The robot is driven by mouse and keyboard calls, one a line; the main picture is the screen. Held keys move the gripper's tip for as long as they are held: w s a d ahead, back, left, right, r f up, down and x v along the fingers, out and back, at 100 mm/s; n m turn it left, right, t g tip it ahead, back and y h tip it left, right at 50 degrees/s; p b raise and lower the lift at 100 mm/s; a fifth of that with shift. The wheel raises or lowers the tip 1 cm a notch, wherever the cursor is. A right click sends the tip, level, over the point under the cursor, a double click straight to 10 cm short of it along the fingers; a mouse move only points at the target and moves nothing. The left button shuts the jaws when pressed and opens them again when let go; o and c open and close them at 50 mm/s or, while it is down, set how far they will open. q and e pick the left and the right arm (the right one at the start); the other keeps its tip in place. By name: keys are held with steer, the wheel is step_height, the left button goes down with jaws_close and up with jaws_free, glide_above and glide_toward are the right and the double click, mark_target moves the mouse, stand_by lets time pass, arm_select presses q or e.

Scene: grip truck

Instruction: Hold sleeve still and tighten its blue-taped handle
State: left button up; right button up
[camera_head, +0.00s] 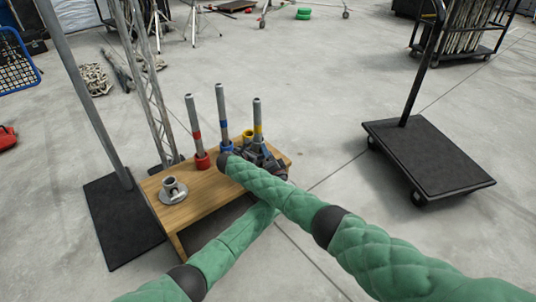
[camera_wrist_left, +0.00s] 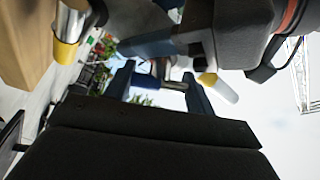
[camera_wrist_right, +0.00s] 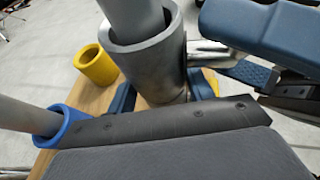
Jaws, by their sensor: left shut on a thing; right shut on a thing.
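A grey metal sleeve (camera_wrist_right: 165,85) stands around the foot of a pale pole in the right wrist view. My right gripper (camera_wrist_right: 160,98) is shut on the sleeve, a blue finger low on each side. A silver handle (camera_wrist_right: 205,50) runs out from the sleeve towards my left gripper (camera_wrist_right: 258,52). In the left wrist view, my left gripper (camera_wrist_left: 160,88) is shut on this handle, whose blue tape (camera_wrist_left: 145,82) shows between the fingers. In the head view, my right arm (camera_head: 275,190) crosses over my left arm (camera_head: 235,240) and partly hides both grippers and the sleeve.
The wooden table (camera_head: 215,190) carries a red-collared pole (camera_head: 195,125), a blue-banded pole (camera_head: 222,110), a yellow-banded pole (camera_head: 257,115) and a separate grey fitting (camera_head: 173,190). An empty yellow ring (camera_wrist_right: 97,66) is beside the sleeve. A black cart (camera_head: 430,155) stands right; floor between is clear.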

arm_select(q)
steer(key=shift+f, duration=0.1)
steer(key=o, duration=1)
steer(key=shift+n, duration=0.4)
